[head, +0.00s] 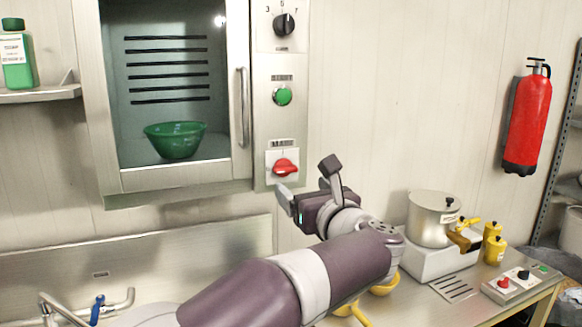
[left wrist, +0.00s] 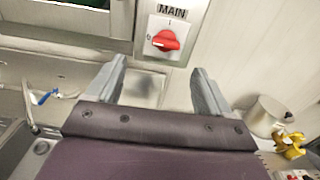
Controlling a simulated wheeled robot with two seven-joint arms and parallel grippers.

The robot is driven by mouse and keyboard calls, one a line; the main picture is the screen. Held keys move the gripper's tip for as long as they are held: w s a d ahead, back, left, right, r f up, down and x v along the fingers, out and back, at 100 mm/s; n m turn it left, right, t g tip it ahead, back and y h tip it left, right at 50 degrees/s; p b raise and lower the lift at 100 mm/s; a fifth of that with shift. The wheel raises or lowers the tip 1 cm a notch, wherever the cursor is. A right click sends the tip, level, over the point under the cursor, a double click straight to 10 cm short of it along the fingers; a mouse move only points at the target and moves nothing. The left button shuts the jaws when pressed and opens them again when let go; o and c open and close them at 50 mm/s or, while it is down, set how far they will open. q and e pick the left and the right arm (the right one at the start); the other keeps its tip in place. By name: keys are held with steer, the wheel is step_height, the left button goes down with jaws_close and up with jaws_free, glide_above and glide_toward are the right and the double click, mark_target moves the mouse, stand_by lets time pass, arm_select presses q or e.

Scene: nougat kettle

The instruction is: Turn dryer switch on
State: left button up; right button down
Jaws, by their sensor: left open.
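The dryer (head: 245,160) is a wall-mounted metal cabinet with a glass door and a control panel on its right side. Its red rotary switch (head: 285,168) sits on a white plate at the bottom of the panel. In the left wrist view the red switch (left wrist: 165,40) is under a "MAIN" label, with its handle lying roughly sideways. My left gripper (head: 308,180) is open and empty, just below and right of the switch, apart from it. In the left wrist view its two fingers (left wrist: 158,85) point up toward the panel, with the switch beyond them. My right gripper is not in view.
The panel also has a black dial (head: 284,25) and a green button (head: 283,96). A green bowl (head: 176,140) sits inside the dryer. A pot (head: 433,220) stands on the counter at right, near a small control box (head: 515,283). A fire extinguisher (head: 528,120) hangs on the wall.

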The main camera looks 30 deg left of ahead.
mark_target(287, 170)
arm_select(q)
steer(key=p+x, duration=0.1)
steer(key=x, duration=0.2)
steer(key=w+d+p+x, duration=0.1)
steer(key=p+x, duration=0.1)
steer(key=x, duration=0.1)
steer(key=p+x, duration=0.1)
steer(key=x, duration=0.2)
steer(key=shift+w+d+r+p, duration=0.1)
steer(key=shift+w+p, duration=0.2)
steer(key=shift+w+a+p, duration=0.2)
steer(key=shift+a+p, duration=0.05)
steer(key=shift+a, duration=0.3)
steer(key=shift+w+a+p, duration=0.2)
steer(key=shift+a+p, duration=0.05)
steer(key=shift+a, duration=0.55)
steer(key=shift+w+d+f, duration=0.2)
steer(key=shift+w+f, duration=0.05)
steer(key=shift+f, duration=0.05)
steer(key=c, duration=0.5)
steer(key=shift+a, duration=0.1)
steer(key=c, duration=0.5)
